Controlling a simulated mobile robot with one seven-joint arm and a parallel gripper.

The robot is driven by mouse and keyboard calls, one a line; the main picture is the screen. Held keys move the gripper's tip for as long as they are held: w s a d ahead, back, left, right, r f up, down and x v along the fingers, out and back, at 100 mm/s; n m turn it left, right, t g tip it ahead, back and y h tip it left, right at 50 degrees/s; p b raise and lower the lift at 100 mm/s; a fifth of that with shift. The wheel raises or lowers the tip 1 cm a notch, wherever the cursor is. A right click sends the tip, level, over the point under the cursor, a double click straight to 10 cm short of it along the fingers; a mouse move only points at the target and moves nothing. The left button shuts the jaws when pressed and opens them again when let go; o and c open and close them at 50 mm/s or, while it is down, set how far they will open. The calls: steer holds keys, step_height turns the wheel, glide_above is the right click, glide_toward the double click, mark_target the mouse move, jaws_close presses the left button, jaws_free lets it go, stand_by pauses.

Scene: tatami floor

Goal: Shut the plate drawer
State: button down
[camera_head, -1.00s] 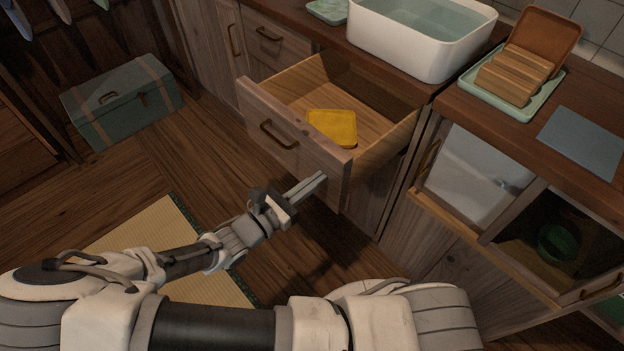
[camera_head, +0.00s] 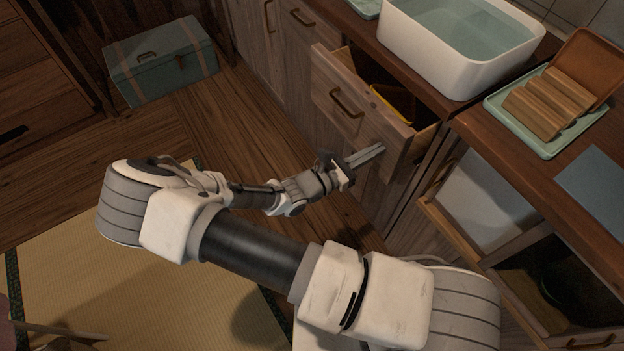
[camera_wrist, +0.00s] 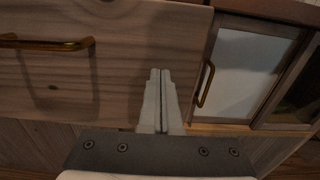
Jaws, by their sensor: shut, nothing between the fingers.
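The plate drawer (camera_head: 345,100) is a wooden drawer below the counter, partly open, with a brass handle (camera_head: 346,103) on its front. A yellow item (camera_head: 394,102) lies inside, partly hidden by the drawer front. My gripper (camera_head: 381,150) is shut and empty, with its fingertips at the lower right part of the drawer front. In the wrist view the shut fingers (camera_wrist: 160,74) point at the drawer front (camera_wrist: 110,60), right of the handle (camera_wrist: 45,43). I cannot tell for certain whether they touch it.
A white basin of water (camera_head: 455,45) and a green tray (camera_head: 545,140) with a wooden rack stand on the counter. A green chest (camera_head: 160,62) stands at the back left. The wooden floor between is clear.

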steer(key=p+x, duration=0.2)
steer(key=x, duration=0.8)
steer(key=shift+w+d, duration=0.2)
steer(key=shift+d, duration=0.05)
steer(key=shift+w+d+r, duration=0.1)
steer(key=shift+w+d, duration=0.05)
steer(key=shift+d, duration=0.05)
steer(key=shift+p, duration=0.3)
steer(key=shift+s+a, duration=0.3)
steer(key=shift+a, duration=0.25)
steer(key=p+v, duration=0.2)
steer(key=v, duration=1.1)
steer(key=shift+s, duration=0.15)
